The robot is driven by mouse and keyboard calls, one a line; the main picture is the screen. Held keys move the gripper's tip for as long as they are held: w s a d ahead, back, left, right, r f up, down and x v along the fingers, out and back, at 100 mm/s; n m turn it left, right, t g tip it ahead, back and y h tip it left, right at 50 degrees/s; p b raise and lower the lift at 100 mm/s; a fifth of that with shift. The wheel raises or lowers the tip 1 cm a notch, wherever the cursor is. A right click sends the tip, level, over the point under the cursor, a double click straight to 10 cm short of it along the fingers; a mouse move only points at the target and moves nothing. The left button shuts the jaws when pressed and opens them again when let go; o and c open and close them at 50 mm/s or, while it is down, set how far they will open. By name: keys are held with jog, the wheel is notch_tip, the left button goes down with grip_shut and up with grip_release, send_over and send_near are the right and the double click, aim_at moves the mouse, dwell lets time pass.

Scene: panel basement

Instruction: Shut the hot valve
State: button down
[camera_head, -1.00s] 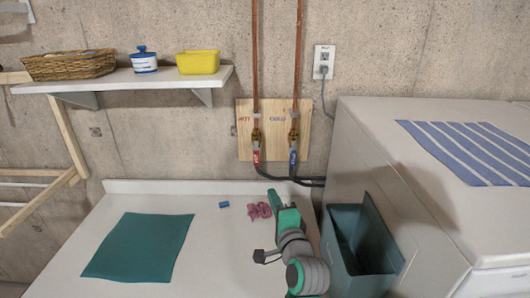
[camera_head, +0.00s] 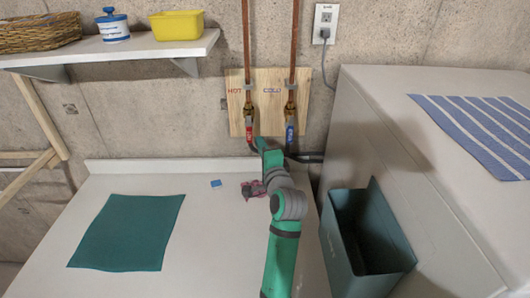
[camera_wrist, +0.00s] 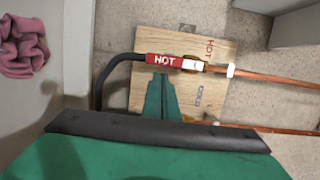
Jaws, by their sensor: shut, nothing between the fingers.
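The hot valve's red handle (camera_head: 250,134) is at the lower left of the wooden panel (camera_head: 269,78), under the HOT label. In the wrist view the red handle (camera_wrist: 165,60) lies in line with its copper pipe. My gripper (camera_wrist: 161,77) is shut and empty, its tips just below the middle of the red handle in that picture; I cannot tell whether they touch. In the head view my gripper (camera_head: 262,143) is small and partly hides the black hose below the handle. The cold valve's blue handle (camera_head: 290,133) is close by on the right, also along its pipe.
A white counter (camera_head: 213,245) lies below, with a teal mat (camera_head: 125,232), a small blue block (camera_head: 216,183) and a pink cloth (camera_head: 249,189). A dark bin (camera_head: 345,240) and a white appliance (camera_head: 420,190) stand at right. A shelf (camera_head: 120,50) hangs at upper left.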

jog(key=shift+x, duration=1.2)
